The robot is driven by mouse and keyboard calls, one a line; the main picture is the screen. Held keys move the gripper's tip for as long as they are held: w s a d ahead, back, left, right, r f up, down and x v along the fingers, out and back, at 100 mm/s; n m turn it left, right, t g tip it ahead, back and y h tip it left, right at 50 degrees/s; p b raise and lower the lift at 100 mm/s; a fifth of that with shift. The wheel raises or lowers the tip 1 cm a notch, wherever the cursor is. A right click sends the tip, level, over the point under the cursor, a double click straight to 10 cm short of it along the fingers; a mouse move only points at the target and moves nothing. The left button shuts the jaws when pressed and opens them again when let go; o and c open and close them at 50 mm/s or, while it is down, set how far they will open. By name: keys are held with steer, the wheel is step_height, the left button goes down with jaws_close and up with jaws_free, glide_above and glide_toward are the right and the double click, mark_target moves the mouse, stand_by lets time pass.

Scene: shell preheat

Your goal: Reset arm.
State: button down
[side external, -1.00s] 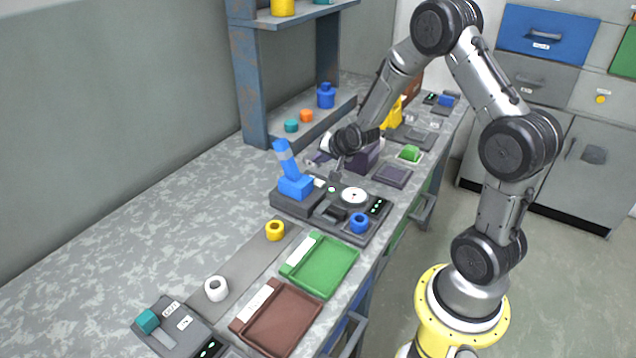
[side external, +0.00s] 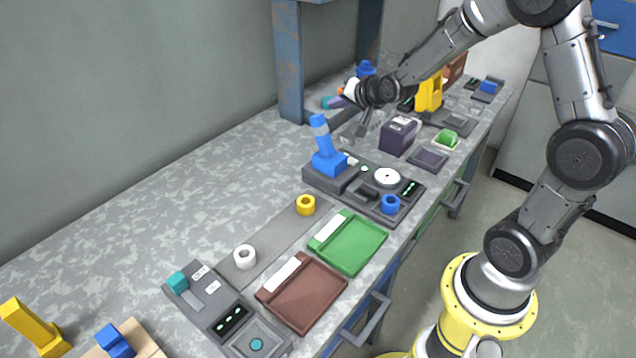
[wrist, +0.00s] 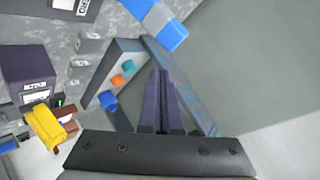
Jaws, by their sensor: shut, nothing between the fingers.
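My gripper (side external: 337,102) is raised above the far part of the bench, beyond the blue lever device (side external: 328,160) and near the shelf post. In the wrist view, the two dark purple fingers of my gripper (wrist: 162,75) lie close together, shut with nothing between them. They point over the shelf and wall area. The gripper's fingertips are small in the side view and partly blend with the shelf items behind.
A dark purple box (side external: 398,137) stands beyond the lever device. A rusty shelf post (side external: 289,65) rises by the wall. The bench's left part is mostly clear.

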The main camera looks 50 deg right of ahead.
steer(key=s+a+r+n+y, duration=0.3)
steer(key=s+a+r+n, duration=0.3)
steer(key=s+a+r, duration=0.7)
steer(key=s+a+f+n+g, duration=0.1)
steer(key=s+f+n+g, duration=0.1)
steer(key=s, duration=0.6)
steer(key=s+a+f+n+g, duration=0.1)
steer(key=s+f+n+g, duration=0.2)
steer(key=s, duration=0.6)
steer(key=shift+s+a+f+n+y, duration=0.15)
steer(key=shift+s+f+n+y, duration=0.15)
steer(key=shift+f+n, duration=0.4)
steer(key=shift+w+r, duration=0.1)
steer(key=shift+r, duration=0.05)
